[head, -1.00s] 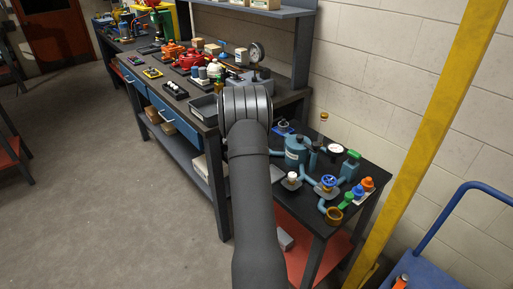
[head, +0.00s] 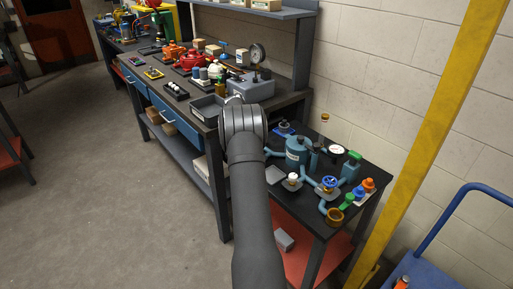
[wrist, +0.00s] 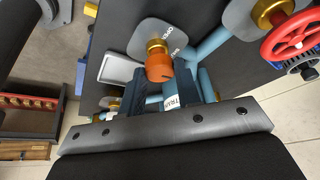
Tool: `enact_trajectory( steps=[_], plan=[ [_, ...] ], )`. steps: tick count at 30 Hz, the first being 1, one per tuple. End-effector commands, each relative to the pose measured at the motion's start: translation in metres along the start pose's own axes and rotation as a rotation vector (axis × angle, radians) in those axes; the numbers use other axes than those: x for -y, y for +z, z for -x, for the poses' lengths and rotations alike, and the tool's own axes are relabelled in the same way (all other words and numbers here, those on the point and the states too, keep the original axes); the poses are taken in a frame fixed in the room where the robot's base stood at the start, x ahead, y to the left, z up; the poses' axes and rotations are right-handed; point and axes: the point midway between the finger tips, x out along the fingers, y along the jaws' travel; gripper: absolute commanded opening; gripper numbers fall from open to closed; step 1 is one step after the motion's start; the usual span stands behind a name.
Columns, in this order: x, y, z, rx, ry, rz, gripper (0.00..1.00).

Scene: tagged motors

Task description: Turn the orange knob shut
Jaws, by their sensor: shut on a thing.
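The orange knob (wrist: 159,68) shows in the wrist view on a brass stem over a grey plate (wrist: 150,38) lettered OPEN and SHUT. The knob has a dark mark on its face. My gripper (wrist: 167,82) reaches up from the bottom of the wrist view, with its dark fingers beside the knob, and is shut on it. The exact contact is hard to see. In the head view my arm covers the gripper, and I cannot make out this knob there.
Blue pipes (wrist: 208,45) run close by, and a red handwheel (wrist: 290,35) is at the right of the wrist view. In the head view a blue tank (head: 297,150), a blue handwheel (head: 329,183) and coloured caps (head: 368,184) crowd the low bench. A yellow post (head: 430,130) stands right of it.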

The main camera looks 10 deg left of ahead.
Motion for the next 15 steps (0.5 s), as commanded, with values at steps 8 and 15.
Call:
enact_trajectory(
  steps=[8, 15],
  plan=[
    [0.0003, 0.0007, -0.0001, 0.001, 0.012, -0.03, 0.08],
    [0.0002, 0.0006, -0.0001, 0.001, 0.012, -0.03, 0.07]
  ],
)
